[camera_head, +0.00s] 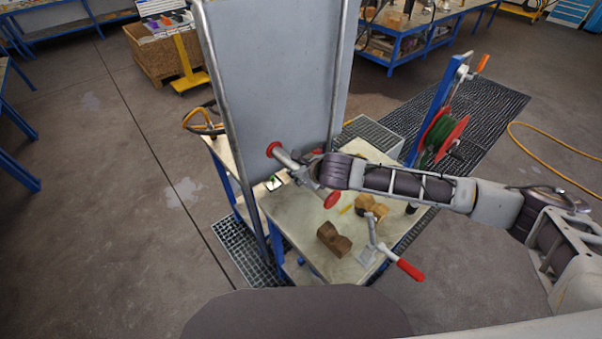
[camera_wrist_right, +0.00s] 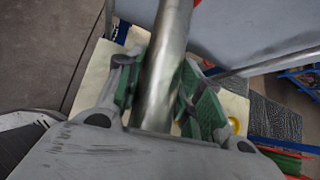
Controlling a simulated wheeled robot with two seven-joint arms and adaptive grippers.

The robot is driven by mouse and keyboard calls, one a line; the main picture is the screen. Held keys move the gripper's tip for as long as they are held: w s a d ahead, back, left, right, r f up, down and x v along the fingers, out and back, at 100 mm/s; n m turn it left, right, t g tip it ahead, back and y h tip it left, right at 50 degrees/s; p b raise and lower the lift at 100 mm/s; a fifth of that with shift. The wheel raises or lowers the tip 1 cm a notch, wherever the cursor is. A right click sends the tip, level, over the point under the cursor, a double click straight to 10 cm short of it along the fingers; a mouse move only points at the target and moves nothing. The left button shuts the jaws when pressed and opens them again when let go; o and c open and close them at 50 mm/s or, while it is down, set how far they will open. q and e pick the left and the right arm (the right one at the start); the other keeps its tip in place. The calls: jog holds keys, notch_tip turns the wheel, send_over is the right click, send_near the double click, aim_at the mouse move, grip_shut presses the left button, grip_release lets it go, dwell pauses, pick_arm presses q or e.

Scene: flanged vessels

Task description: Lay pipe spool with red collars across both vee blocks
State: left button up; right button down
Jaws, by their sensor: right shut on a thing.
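The pipe spool (camera_head: 287,160) is a grey metal pipe with a red collar at each end. It is held above the table, slanting from upper left to lower right in the head view. My right gripper (camera_head: 309,172) is shut on it. In the right wrist view the bare pipe (camera_wrist_right: 167,70) runs between the green-padded fingers of my right gripper (camera_wrist_right: 160,95). Two brown vee blocks, a nearer one (camera_head: 333,239) and a farther one (camera_head: 372,207), stand on the table in front and to the right of the spool. My left gripper is out of view.
The pale tabletop (camera_head: 290,222) has a clamp with a red handle (camera_head: 408,269) near its front right edge. A yellow marker-like object (camera_head: 346,209) lies near the blocks. A tall grey panel (camera_head: 272,80) stands at the left and back, close to the spool. A hose reel (camera_head: 440,135) stands behind right.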

jog(key=shift+w+a+r+n+g+y, duration=0.1)
jog(key=shift+w+r+n+g+y, duration=0.15)
jog(key=shift+r+n, duration=0.3)
jog(key=shift+w+r+n+g+y, duration=0.1)
jog(key=shift+r+n+y, duration=0.25)
jog(key=shift+n, duration=0.3)
jog(key=shift+w+r+n+g+y, duration=0.1)
jog(key=shift+r+n+g+y, duration=0.15)
jog(key=shift+n, duration=0.35)
jog(key=shift+r+n+g+y, duration=0.1)
jog(key=shift+n+y, duration=0.25)
jog(key=shift+n, duration=0.25)
jog(key=shift+d+f+n+g+y, duration=0.1)
jog(key=shift+d+n+g+y, duration=0.15)
jog(key=shift+n, duration=0.3)
jog(key=shift+d+f+n+g+y, duration=0.15)
jog(key=shift+n+g, duration=0.1)
jog(key=shift+n, duration=0.3)
jog(key=shift+s+d+f+n+g+y, duration=0.1)
jog(key=shift+s+d+n+g+y, duration=0.25)
jog(key=shift+n, duration=0.55)
